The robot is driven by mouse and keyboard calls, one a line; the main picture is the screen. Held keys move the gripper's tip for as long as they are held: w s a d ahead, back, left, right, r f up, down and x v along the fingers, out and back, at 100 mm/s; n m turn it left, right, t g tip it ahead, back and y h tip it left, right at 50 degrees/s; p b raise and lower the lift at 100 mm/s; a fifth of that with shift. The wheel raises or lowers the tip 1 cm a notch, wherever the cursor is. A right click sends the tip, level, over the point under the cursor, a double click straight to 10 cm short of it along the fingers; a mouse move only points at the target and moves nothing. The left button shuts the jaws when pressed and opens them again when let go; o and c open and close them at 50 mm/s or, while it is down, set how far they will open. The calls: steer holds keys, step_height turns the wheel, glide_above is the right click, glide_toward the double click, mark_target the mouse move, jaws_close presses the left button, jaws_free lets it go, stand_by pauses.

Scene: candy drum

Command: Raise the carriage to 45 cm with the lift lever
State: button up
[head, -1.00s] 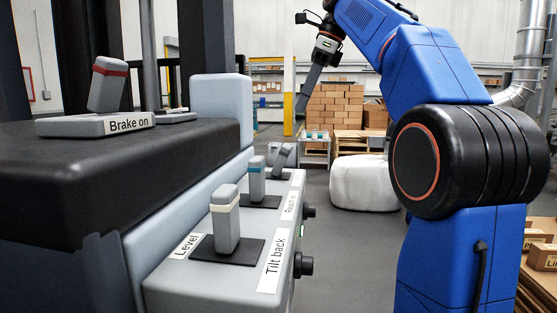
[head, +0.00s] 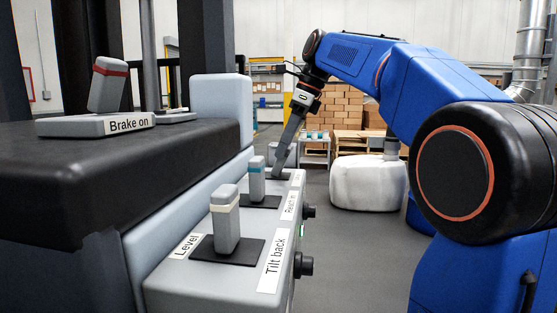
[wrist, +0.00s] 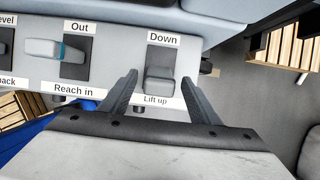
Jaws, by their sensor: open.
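The lift lever (wrist: 158,82) is a grey handle on a black plate in the wrist view, between the labels "Down" (wrist: 163,38) and "Lift up" (wrist: 155,100). It tilts toward the "Lift up" side. My gripper (wrist: 159,79) is open, with one finger on each side of the lever; I cannot tell whether either touches it. In the head view my gripper (head: 280,165) reaches down to the far end of the lever console (head: 180,285) and largely covers the lift lever. I cannot make out the carriage or its height.
The blue-banded reach lever (head: 257,181) stands beside the lift lever, and the cream-banded tilt lever (head: 226,220) is nearer. The red-banded brake lever (head: 108,85) is on the black ledge (head: 120,180). Black knobs (head: 303,265) stick out of the console's side.

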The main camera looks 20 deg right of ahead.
steer(key=shift+x, duration=2.4)
jaws_close()
steer(key=shift+w+a+r+g+h, duration=0.1)
steer(key=shift+w+a+g+h, duration=0.15)
steer(key=shift+a+g+h, duration=0.5)
steer(key=shift+w+a+g+h, duration=0.15)
steer(key=shift+w+g+h, duration=0.1)
steer(key=shift+h, duration=0.4)
steer(key=shift+w+a+g+h, duration=0.1)
steer(key=shift+a+g+h, duration=0.1)
steer(key=shift+h, duration=0.4)
jaws_free()
